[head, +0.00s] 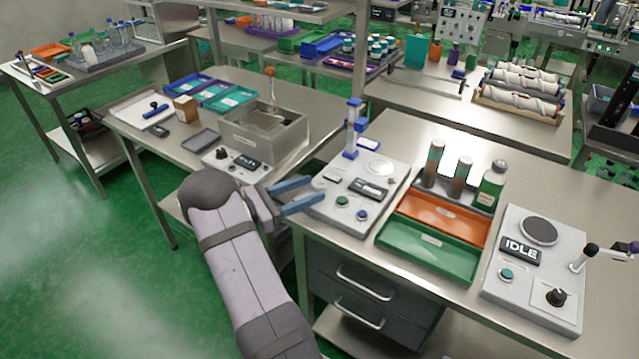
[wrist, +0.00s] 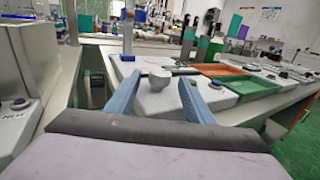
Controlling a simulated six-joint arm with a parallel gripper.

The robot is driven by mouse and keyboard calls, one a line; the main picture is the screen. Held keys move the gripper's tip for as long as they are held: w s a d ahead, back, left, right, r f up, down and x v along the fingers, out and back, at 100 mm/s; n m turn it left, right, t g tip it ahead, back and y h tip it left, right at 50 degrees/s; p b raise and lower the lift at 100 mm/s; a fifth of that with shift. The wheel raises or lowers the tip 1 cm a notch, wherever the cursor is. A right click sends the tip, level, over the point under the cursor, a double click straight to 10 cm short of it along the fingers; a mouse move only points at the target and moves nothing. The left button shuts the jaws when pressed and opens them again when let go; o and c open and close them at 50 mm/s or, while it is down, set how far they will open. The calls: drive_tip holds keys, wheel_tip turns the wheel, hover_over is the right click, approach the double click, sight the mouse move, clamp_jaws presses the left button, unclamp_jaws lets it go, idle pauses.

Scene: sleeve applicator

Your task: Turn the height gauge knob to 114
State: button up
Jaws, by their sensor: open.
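The device that looks like the height gauge (head: 355,130) has a blue and white upright post on a light grey base (head: 325,206). Its dark display (head: 371,189) is too small to read. In the wrist view, the fingers (wrist: 160,92) stand left and right of the knob, and nothing is held. I cannot tell whether the fingertips reach the knob.
To the right are orange (head: 440,214) and green (head: 428,250) trays, bottles, and a panel reading IDLE (head: 520,250). A metal basin (head: 270,135) stands to the left, across a gap.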

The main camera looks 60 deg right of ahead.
sight(320, 183)
drive_tip(key=shift+p+x, duration=0.45)
drive_tip(key=shift+x, duration=1.55)
drive_tip(key=c, duration=1)
drive_tip(key=shift+r, duration=0.1)
drive_tip(key=shift+c, duration=0.2)
